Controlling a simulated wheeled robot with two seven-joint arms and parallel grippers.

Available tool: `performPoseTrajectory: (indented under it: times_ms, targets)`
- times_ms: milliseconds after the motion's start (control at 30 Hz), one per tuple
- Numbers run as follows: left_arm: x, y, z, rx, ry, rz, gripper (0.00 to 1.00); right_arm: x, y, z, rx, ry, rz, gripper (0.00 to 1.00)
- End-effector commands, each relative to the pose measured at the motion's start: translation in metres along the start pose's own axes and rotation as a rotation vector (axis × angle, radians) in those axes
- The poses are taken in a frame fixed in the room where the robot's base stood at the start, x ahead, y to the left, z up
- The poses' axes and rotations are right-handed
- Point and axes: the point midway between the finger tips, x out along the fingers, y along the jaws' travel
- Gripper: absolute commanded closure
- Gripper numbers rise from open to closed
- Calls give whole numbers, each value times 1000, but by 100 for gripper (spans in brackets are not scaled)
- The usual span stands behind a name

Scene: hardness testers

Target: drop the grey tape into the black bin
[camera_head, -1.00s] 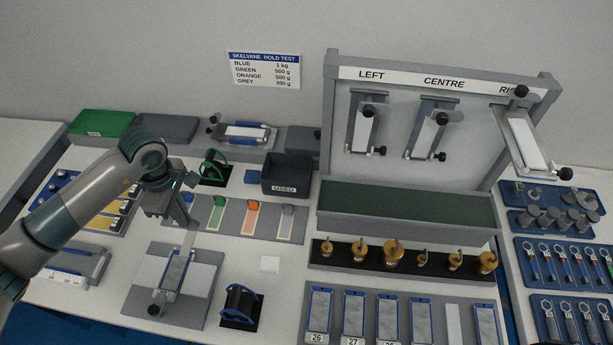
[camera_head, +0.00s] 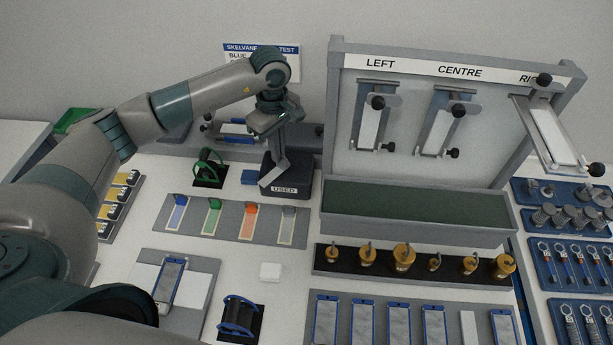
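My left gripper (camera_head: 278,148) is above the black bin (camera_head: 305,181), which has a "USED" label on its front. A pale grey strip, the grey tape (camera_head: 272,174), hangs down at a slant from the fingers, in front of the bin's opening in this view. The gripper looks shut on the tape's upper end; the fingertips are small and dark here. I cannot tell whether the tape's lower end is inside the bin or touches its rim. My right gripper is not in view.
A grey board (camera_head: 232,221) with blue, green, orange and grey strips lies in front of the bin. A green dispenser (camera_head: 208,168) stands to its left. A green-topped trough (camera_head: 400,212) is on the right.

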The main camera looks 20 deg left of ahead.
Motion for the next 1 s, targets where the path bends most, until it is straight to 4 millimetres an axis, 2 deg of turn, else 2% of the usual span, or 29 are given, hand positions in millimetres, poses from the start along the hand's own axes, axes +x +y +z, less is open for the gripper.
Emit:
performPoseTrajectory:
  times_ms: [567, 1000]
  targets:
    - [6, 0, 0, 0, 0, 0, 100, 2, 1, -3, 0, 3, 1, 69]
    - [47, -1, 0, 1, 0, -5, 100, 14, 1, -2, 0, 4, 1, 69]
